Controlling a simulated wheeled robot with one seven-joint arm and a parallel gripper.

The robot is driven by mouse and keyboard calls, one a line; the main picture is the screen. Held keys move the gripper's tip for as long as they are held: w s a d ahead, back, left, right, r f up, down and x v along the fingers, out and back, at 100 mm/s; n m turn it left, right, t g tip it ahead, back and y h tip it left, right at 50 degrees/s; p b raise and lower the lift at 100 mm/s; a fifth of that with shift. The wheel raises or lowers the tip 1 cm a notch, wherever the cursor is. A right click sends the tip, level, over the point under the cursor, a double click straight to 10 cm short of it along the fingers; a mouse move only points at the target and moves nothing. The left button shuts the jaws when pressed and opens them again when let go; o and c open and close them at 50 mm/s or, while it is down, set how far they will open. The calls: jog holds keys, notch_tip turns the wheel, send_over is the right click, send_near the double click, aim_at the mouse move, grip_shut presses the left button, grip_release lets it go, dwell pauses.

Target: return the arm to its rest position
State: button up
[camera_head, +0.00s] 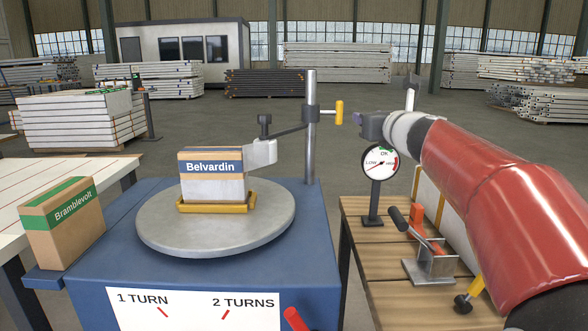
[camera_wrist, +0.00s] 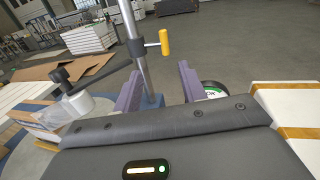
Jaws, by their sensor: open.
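My arm (camera_head: 500,190), with a red upper cover and a white and grey wrist, reaches in from the right of the head view. My gripper (camera_head: 360,118) is at its far end, to the right of a yellow handle (camera_head: 339,112) on a steel post (camera_head: 310,140). In the wrist view its two purple fingers (camera_wrist: 160,84) stand apart with nothing held between them. The yellow handle (camera_wrist: 164,42) shows beyond the fingers, clear of them.
A Belvardin box (camera_head: 211,181) sits in a yellow tray (camera_head: 245,204) on a round turntable (camera_head: 160,235), near the post's arm. A Bramblevolt box (camera_head: 63,235) stands at left. A dial gauge (camera_head: 380,162) and a lever clamp (camera_head: 432,262) stand on the wooden bench below my arm.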

jog(key=s+a+f+n+g+y, duration=0.1)
jog(key=s+a+f+n+g, duration=0.25)
jog(key=s+f+n, duration=0.45)
jog(key=s+a+f+n+g+y, duration=0.1)
jog(key=s+a+f+n+g, duration=0.4)
jog(key=s+n, duration=0.55)
jog(key=s+d+f+n+g+h, duration=0.1)
jog(key=s+d+f+n+h, duration=0.2)
jog(key=s+f+n, duration=0.4)
jog(key=s+d+f+n+g+h, duration=0.2)
jog(key=s+d+f+n, duration=0.1)
jog(key=s+f+n, duration=0.4)
jog(key=s+f, duration=0.3)
jog(key=s, duration=0.2)
jog(key=shift+d+f+h, duration=0.35)
jog(key=shift+d+h, duration=0.05)
jog(key=shift+w+n+g, duration=0.1)
jog(key=shift+n+g, duration=0.15)
jog(key=shift+c, duration=0.3)
